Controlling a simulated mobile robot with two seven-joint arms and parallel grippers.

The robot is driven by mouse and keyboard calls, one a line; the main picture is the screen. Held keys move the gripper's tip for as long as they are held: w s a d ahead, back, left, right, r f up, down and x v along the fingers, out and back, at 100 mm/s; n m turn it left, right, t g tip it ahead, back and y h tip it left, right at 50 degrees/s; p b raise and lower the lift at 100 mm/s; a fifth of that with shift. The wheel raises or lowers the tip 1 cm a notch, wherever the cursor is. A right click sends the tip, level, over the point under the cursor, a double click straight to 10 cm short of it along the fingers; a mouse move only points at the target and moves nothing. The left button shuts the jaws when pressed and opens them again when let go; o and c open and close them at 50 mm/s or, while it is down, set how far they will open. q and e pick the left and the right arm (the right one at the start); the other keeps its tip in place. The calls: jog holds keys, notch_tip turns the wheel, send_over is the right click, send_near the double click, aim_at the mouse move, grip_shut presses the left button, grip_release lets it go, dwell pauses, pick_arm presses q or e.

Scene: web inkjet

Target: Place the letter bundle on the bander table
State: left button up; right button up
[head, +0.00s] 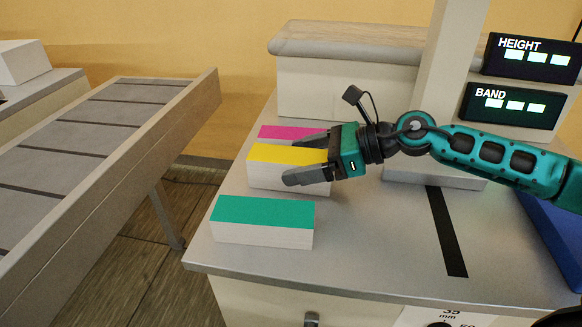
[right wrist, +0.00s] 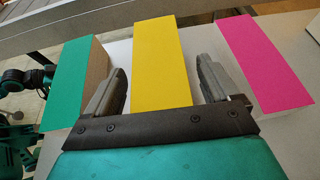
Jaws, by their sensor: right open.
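Three letter bundles, white blocks with coloured tops, lie in a row on the left part of the bander table (head: 360,262). The green-topped bundle (head: 262,222) is nearest, the yellow-topped bundle (head: 268,155) is in the middle, and the magenta-topped bundle (head: 285,132) is farthest. My right gripper (head: 308,160) is open, with its fingers on either side of the yellow bundle. In the right wrist view the yellow bundle (right wrist: 162,62) lies between the two fingers (right wrist: 160,85), with gaps showing on both sides. The green (right wrist: 72,80) and magenta (right wrist: 262,60) bundles flank it. My left gripper is not seen.
A grey slatted conveyor (head: 80,140) with a raised side rail stands left of the table, across a floor gap. A post and two displays, HEIGHT (head: 530,58) and BAND (head: 510,104), stand at the right. A black strip (head: 446,230) crosses the clear tabletop.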

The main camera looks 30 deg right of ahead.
jog(key=c, duration=1.2)
jog(key=shift+c, duration=0.9)
jog(key=shift+r, duration=0.2)
